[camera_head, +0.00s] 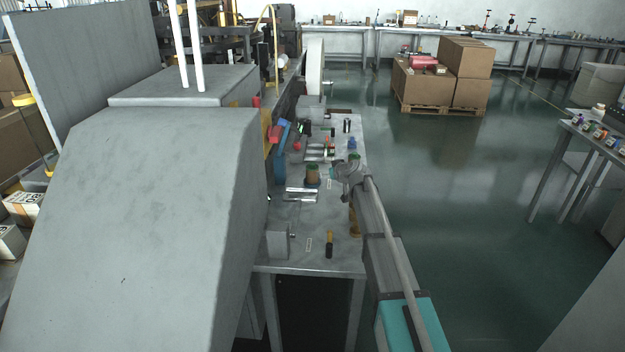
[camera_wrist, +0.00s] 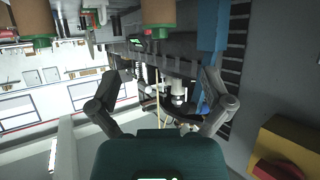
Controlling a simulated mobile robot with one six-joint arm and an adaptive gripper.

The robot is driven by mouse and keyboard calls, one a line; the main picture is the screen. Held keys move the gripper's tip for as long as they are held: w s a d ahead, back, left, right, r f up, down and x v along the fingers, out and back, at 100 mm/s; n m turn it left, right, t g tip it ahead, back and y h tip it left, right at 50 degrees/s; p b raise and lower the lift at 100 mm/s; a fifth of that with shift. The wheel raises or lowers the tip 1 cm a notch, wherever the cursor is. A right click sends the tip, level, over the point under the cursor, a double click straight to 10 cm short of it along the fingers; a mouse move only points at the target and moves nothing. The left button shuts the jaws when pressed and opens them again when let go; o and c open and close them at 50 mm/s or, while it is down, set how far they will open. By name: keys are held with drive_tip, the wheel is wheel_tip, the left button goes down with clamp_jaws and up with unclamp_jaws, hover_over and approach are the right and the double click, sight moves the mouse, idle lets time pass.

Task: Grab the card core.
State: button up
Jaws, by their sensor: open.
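Brown cardboard-coloured cylinders with green ends look like the card core, but I cannot tell which one the task names. One (camera_head: 312,175) stands on the grey workbench (camera_head: 285,240) in the head view, left of my gripper (camera_head: 346,172). In the wrist view one brown cylinder (camera_wrist: 157,10) is at the top centre, cut off by the frame edge, and another (camera_wrist: 28,18) is at the top left. My gripper (camera_wrist: 160,92) is open, with its fingers spread wide. Nothing shows held between the fingers, and the cylinders are apart from them.
A large grey machine housing (camera_head: 160,200) flanks the bench on the left. A blue part (camera_head: 281,138) and small coloured items stand farther along the bench. A dark upright tool (camera_head: 329,244) is near the front.

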sight(315, 169)
drive_tip(key=shift+b+x, duration=1.9)
drive_tip(key=shift+x, duration=2.4)
drive_tip(key=shift+w, duration=0.1)
drive_tip(key=shift+b+x, duration=1.15)
drive_tip(key=shift+x, duration=1.35)
drive_tip(key=shift+c, duration=0.3)
drive_tip(key=c, duration=1)
